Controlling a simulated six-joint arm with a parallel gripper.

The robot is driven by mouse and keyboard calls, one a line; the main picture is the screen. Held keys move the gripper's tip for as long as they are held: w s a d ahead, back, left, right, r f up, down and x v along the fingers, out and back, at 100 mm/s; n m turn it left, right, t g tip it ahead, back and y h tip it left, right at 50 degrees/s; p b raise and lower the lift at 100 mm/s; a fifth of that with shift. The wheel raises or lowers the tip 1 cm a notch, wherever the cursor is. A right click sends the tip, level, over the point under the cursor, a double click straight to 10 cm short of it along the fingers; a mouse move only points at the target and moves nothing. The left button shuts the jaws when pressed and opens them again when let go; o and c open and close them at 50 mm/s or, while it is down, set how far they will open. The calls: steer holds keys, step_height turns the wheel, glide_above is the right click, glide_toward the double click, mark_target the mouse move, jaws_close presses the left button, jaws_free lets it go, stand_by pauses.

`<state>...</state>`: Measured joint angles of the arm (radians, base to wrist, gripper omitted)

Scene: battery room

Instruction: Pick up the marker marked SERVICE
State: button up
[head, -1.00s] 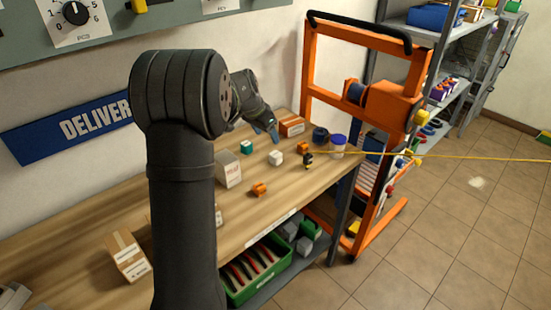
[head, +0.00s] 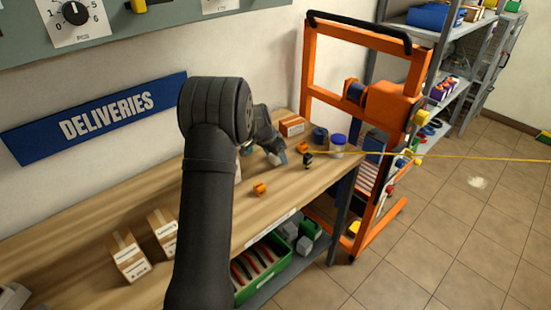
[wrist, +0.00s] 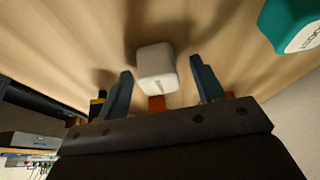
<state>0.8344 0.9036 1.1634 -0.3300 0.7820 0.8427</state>
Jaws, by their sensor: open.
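My gripper (head: 278,154) is low over the right part of the wooden bench in the head view. In the wrist view my gripper (wrist: 163,84) is open, with a white block (wrist: 156,62) showing between its two blue-grey fingers. I cannot make out the word SERVICE on anything.
Orange pieces (head: 259,189) (head: 302,147) and a small black piece (head: 307,160) stand on the bench (head: 225,222). A blue-lidded jar (head: 338,142), a dark jar (head: 320,134) and a carton (head: 292,125) stand near its right end. A yellow line (head: 460,156) crosses there.

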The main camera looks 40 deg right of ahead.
steer(key=shift+f, duration=0.1)
steer(key=c, duration=1.1)
steer(key=shift+o, duration=0.2)
